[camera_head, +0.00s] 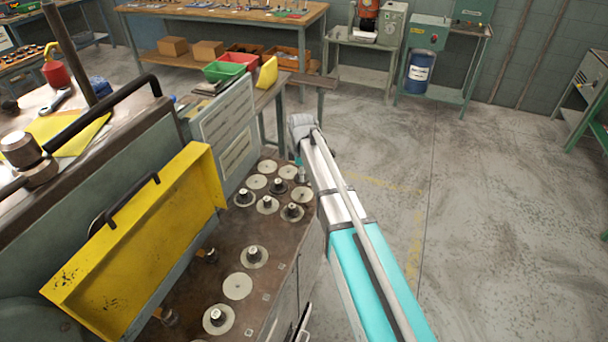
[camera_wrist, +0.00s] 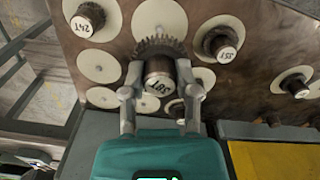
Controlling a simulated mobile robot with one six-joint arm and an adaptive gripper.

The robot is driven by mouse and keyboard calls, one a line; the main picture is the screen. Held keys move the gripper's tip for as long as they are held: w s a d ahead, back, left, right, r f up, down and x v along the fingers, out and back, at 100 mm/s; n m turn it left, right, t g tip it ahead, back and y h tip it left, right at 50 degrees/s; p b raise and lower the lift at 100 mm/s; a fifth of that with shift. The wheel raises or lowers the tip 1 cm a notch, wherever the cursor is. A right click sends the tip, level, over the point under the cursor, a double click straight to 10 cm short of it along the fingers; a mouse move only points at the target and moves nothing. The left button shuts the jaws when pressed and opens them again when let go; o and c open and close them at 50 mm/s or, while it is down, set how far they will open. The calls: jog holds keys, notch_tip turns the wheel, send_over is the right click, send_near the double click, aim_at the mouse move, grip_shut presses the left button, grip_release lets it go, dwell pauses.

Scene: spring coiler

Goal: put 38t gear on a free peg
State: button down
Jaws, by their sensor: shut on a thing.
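The 38t gear (camera_wrist: 160,78) is between the fingers of my gripper (camera_wrist: 160,97) in the wrist view. Its hub faces the camera with an upside-down label that reads 38T, and its dark toothed rim shows beyond. My gripper is shut on the hub and holds it over the panel (camera_wrist: 112,47). I cannot tell whether the gear touches the panel. In the head view my gripper (camera_head: 302,174) is at the far end of the panel, small and partly hidden by my arm. Bare white discs (camera_wrist: 158,18) lie around the gear; the peg under it is hidden.
Gears marked 24T (camera_wrist: 87,20) and 35T (camera_wrist: 222,43) sit close on either side. More gears (camera_head: 218,317) stand at the panel's near end. A raised yellow cover (camera_head: 150,235) borders the panel on the left. Open floor (camera_head: 480,220) lies to the right.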

aim_at(303, 193)
jog(key=shift+f, duration=0.2)
jog(key=shift+f+b, duration=2.9)
jog(key=shift+b, duration=0.2)
jog(key=shift+f+b, duration=0.55)
jog(key=shift+b, duration=0.05)
jog(key=shift+c, duration=1.5)
grip_release()
jog(key=shift+w+r+p, duration=0.1)
jog(key=shift+r+p, duration=2.95)
